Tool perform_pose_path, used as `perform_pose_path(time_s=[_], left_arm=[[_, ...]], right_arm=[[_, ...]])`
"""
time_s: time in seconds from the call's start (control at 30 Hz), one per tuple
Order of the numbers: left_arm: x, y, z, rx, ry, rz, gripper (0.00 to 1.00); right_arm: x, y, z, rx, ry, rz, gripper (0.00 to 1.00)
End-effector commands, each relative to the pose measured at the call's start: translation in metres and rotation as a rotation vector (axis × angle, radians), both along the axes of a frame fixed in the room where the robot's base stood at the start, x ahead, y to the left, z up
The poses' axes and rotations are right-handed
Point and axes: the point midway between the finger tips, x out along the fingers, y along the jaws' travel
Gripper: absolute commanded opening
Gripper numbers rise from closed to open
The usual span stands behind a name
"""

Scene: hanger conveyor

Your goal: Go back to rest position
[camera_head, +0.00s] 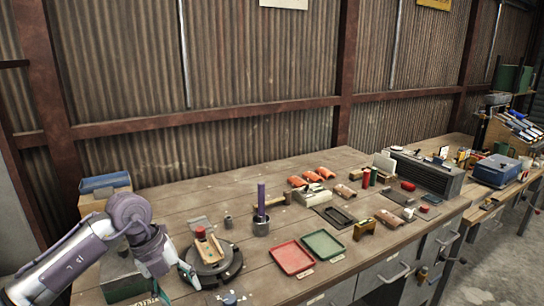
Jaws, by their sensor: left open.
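My left arm comes in from the lower left, bent over the wooden workbench (240,195). My left gripper (190,276) hangs over the near left part of the bench, just left of a round dark base (218,268). It is open, and I see nothing held in it. Its fingers are small and partly hidden by the arm. My right arm and gripper are not in view.
A red tray (293,258) and a green tray (323,244) lie right of the round base. A purple rod stands in a dark cup (261,228). Blue and brown boxes (105,185) stand behind my arm. Several tools and a grey toolbox (428,172) fill the right side.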

Motion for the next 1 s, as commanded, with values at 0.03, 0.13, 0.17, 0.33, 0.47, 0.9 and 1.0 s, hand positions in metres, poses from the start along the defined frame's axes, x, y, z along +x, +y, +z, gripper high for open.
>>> perform_pose_path(time_s=[0.03,0.13,0.17,0.33,0.47,0.9,1.0], left_arm=[[-0.007,-0.040,-0.008,-0.139,-0.024,-0.068,0.61],[-0.022,-0.116,-0.001,-0.458,-0.102,-0.157,0.61],[-0.028,-0.137,0.006,-0.563,-0.127,-0.169,0.61],[-0.047,-0.212,0.078,-1.182,-0.296,-0.048,0.61],[-0.036,-0.200,0.124,-1.540,-0.411,0.277,0.61],[-0.055,-0.021,-0.047,-1.289,-0.320,1.930,0.61],[-0.097,-0.009,-0.095,-1.056,-0.203,2.123,0.61]], right_arm=[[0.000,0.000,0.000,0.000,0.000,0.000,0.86],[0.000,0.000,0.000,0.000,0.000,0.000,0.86],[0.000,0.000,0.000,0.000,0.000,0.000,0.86],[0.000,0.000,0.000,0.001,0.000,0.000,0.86],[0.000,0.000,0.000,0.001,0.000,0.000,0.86],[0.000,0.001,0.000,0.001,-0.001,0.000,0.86],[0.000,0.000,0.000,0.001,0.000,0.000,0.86]])
